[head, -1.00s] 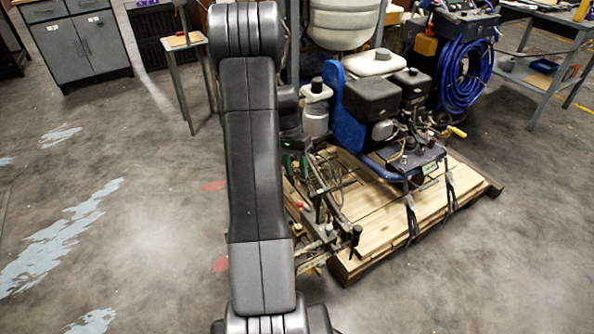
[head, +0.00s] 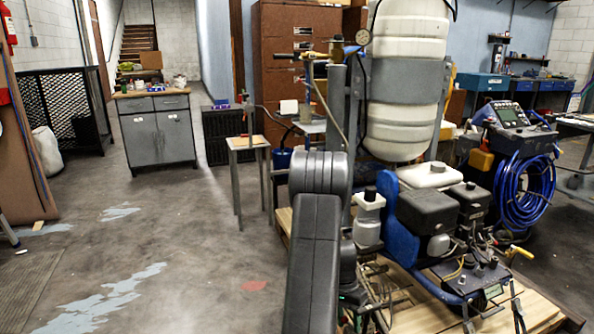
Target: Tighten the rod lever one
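The line striper (head: 413,222) stands on a wooden pallet (head: 425,318) at the right of the head view. It has a blue frame, a black engine, a large white tank (head: 405,75) and a coiled blue hose (head: 525,195). My dark arm rises in front of its left side and covers part of it. I cannot pick out rod lever one. The rods and cables (head: 385,292) low at the machine's left are partly hidden by my arm and cut by the bottom edge.
A small side table (head: 248,143) stands behind my arm, and a grey cabinet (head: 158,135) stands farther left. A brown locker (head: 285,60) is at the back. The concrete floor (head: 150,240) at the left is open, with worn paint patches.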

